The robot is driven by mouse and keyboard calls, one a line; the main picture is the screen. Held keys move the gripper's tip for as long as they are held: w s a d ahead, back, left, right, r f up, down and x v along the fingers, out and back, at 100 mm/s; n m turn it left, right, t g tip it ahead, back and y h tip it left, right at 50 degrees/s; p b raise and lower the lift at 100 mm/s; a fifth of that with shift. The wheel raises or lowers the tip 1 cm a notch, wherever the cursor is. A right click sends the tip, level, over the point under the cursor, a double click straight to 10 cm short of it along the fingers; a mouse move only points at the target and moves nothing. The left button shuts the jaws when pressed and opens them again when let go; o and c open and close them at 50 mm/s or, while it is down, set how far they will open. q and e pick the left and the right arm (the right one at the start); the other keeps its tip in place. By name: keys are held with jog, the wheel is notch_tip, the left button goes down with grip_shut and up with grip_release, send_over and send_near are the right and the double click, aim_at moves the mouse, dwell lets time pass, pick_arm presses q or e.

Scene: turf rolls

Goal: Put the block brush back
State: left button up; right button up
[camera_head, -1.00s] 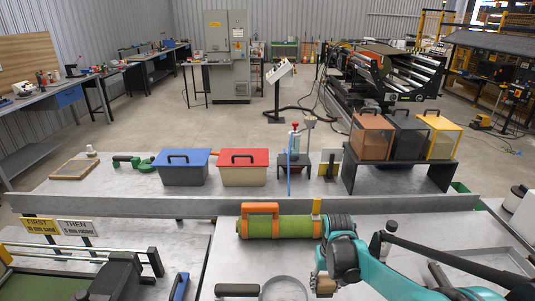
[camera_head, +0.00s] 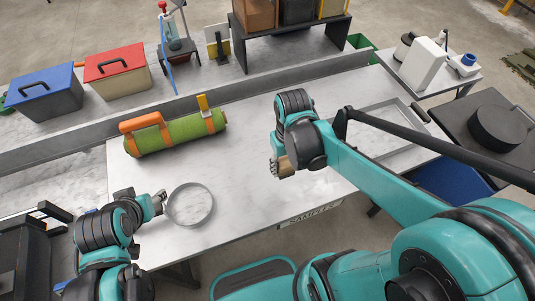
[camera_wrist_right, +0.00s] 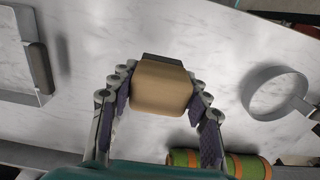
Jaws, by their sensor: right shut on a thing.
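The block brush (camera_head: 286,167) is a small tan block with a dark edge. My right gripper (camera_head: 279,168) is shut on it over the right-middle part of the white worktable (camera_head: 250,150). In the right wrist view the brush (camera_wrist_right: 163,88) sits between the two fingers of the right gripper (camera_wrist_right: 162,98), and marbled tabletop shows beyond it. I cannot tell how high it is above the table. My left gripper (camera_head: 160,200) is low at the table's left end, beside a grey ring-shaped pan; whether its fingers are open is unclear.
A green turf roll with orange bands (camera_head: 175,132) lies at the table's back left. The grey ring (camera_head: 190,205) lies at front left. A shallow grey tray (camera_head: 352,161) occupies the right side. Blue (camera_head: 45,93) and red (camera_head: 118,70) lidded boxes stand behind the table's raised back edge.

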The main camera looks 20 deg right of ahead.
jog(key=w+a+f+b, duration=0.1)
jog(key=w+a+f, duration=0.1)
jog(key=w, duration=0.1)
jog(key=w+a+f+b, duration=0.2)
jog(key=w, duration=0.1)
jog(key=w+a+f+b, duration=0.1)
jog(key=w+a+f, duration=0.1)
jog(key=w+f, duration=0.1)
jog(key=shift+w+a, duration=0.15)
notch_tip(320, 180, down, 4)
jog(key=shift+f+b, duration=0.1)
jog(key=shift+b, duration=1)
jog(key=shift+f, duration=0.1)
jog(key=o, duration=1.1)
jog(key=shift+r, duration=0.2)
